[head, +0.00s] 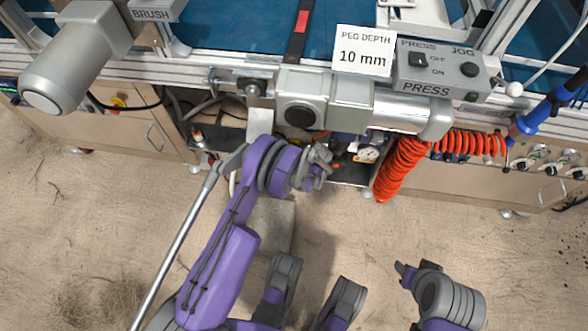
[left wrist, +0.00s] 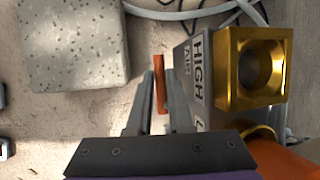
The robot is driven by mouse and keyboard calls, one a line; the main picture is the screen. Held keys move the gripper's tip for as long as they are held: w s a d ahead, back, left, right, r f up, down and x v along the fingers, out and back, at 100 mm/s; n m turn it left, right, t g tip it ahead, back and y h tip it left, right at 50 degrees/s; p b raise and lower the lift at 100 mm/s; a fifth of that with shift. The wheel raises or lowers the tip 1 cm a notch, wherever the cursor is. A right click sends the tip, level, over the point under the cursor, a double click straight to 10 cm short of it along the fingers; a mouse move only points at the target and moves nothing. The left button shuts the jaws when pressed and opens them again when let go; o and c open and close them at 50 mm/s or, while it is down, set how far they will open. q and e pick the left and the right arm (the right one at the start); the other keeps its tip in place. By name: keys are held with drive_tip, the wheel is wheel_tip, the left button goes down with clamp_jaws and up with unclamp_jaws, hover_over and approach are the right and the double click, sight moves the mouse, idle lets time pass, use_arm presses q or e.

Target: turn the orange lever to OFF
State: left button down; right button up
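The orange lever (left wrist: 160,88) shows in the left wrist view as a narrow upright bar between the two fingers of my left gripper (left wrist: 160,98). The fingers stand close on both sides of it; whether they press on it is not clear. To its right is a grey block (left wrist: 197,70) lettered HIGH and AIR, with a brass fitting (left wrist: 256,68). In the head view my left gripper (head: 319,167) is at the opening below the bench, beside the gauge (head: 367,155); the lever cannot be made out there. My right gripper (head: 404,274) is low at the right, away from the bench; its finger gap is unclear.
A red coiled hose (head: 400,165) hangs just right of my left gripper. The press housing (head: 350,105) and bench edge overhang the opening. A speckled slab (left wrist: 72,45) lies on the sandy floor. The floor around my right gripper is clear.

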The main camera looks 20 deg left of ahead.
use_arm(q)
drive_tip(key=shift+a+f+h, duration=0.15)
drive_tip(key=shift+a+h, duration=0.1)
drive_tip(key=shift+h, duration=0.35)
drive_tip(key=shift+f+t+h+p, duration=0.3)
drive_tip(key=shift+t+h, duration=0.1)
drive_tip(key=shift+h, duration=0.4)
drive_tip(key=c, duration=1.1)
unclamp_jaws()
